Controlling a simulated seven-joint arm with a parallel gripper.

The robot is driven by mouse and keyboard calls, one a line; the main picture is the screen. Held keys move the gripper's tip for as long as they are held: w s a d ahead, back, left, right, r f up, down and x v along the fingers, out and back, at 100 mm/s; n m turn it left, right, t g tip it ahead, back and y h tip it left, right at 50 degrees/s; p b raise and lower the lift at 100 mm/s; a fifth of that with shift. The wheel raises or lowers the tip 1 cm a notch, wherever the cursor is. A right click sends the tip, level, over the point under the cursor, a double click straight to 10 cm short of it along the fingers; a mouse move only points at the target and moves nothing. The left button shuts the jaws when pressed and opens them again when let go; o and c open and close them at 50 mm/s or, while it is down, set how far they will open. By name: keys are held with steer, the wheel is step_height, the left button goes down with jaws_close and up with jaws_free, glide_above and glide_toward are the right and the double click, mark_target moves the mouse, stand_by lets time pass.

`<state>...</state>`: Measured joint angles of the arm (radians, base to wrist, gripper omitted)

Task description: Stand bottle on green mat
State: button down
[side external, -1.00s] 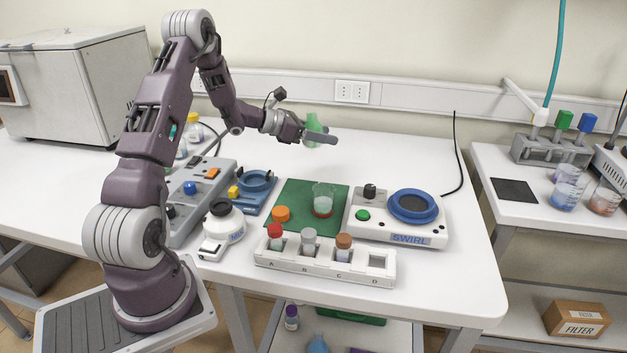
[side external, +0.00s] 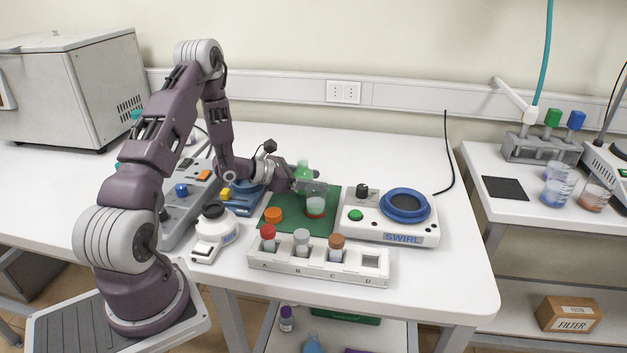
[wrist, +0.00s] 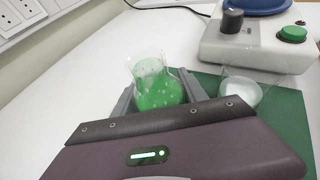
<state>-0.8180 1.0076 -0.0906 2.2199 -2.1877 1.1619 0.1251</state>
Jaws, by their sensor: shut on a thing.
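The bottle (side external: 303,171) is a clear flask with green content. My gripper (side external: 308,186) is shut on it and holds it upright, low over the back part of the green mat (side external: 262,226). In the wrist view the bottle (wrist: 158,88) stands between the two fingers of my gripper (wrist: 158,95), near the edge of the mat (wrist: 290,120). I cannot tell whether its base touches the mat; the fingers hide its lower part.
A small beaker (side external: 316,205) stands on the mat close to the bottle, and an orange cap (side external: 273,215) lies at its left. The SWIRL device (side external: 390,234) is at the right. A white tube rack (side external: 320,270) stands in front.

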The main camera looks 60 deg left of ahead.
steer(key=shift+f, duration=0.1)
steer(key=c, duration=0.6)
jaws_free()
